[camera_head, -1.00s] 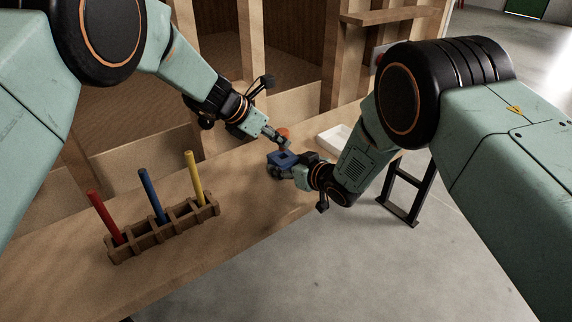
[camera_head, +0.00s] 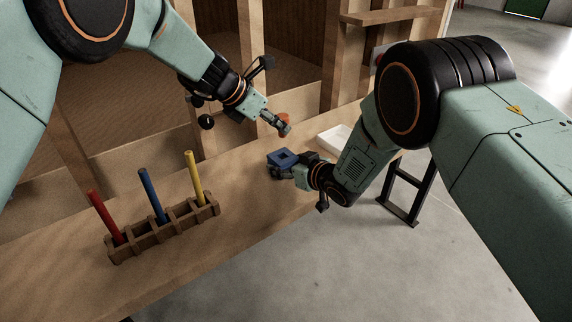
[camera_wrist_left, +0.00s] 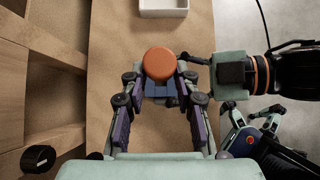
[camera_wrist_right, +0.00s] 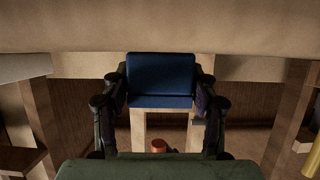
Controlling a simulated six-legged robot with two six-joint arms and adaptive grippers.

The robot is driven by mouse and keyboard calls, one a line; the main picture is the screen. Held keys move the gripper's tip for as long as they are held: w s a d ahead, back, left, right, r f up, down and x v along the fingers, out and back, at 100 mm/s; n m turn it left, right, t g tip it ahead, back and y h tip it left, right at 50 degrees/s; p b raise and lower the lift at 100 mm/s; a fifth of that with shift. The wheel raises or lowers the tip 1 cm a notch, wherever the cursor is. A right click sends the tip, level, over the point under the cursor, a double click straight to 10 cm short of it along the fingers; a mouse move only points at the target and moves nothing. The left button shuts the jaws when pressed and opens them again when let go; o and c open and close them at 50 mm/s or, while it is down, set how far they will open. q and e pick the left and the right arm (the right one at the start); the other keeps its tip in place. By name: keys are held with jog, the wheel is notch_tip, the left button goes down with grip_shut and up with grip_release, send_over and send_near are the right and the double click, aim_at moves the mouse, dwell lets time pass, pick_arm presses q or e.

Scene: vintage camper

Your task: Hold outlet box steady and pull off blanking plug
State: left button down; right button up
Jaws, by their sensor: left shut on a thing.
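The blue outlet box (camera_head: 283,158) is at the bench's front edge in the head view, with a square opening in its top. My right gripper (camera_head: 280,170) is shut on it; in the right wrist view the box (camera_wrist_right: 160,75) sits between both fingers. My left gripper (camera_head: 280,126) is shut on the round orange blanking plug (camera_head: 284,117) and holds it above and apart from the box. In the left wrist view the plug (camera_wrist_left: 159,63) is between the fingertips and partly hides the box (camera_wrist_left: 158,90).
A white tray (camera_head: 323,143) stands on the bench to the right of the box. A wooden rack (camera_head: 165,232) with red, blue and yellow rods stands at the left. Wooden framing (camera_head: 335,60) rises behind the bench. The bench between rack and box is clear.

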jog(key=o, duration=0.4)
jog(key=v, duration=1.2)
jog(key=shift+r, duration=0.1)
jog(key=shift+w, duration=0.1)
jog(key=x, duration=1.1)
jog(key=shift+w+a+f, duration=0.2)
jog(key=shift+a+f, duration=0.05)
jog(key=shift+f, duration=0.05)
jog(key=shift+w, duration=0.1)
pick_arm(q)
jog(key=shift+f, duration=0.4)
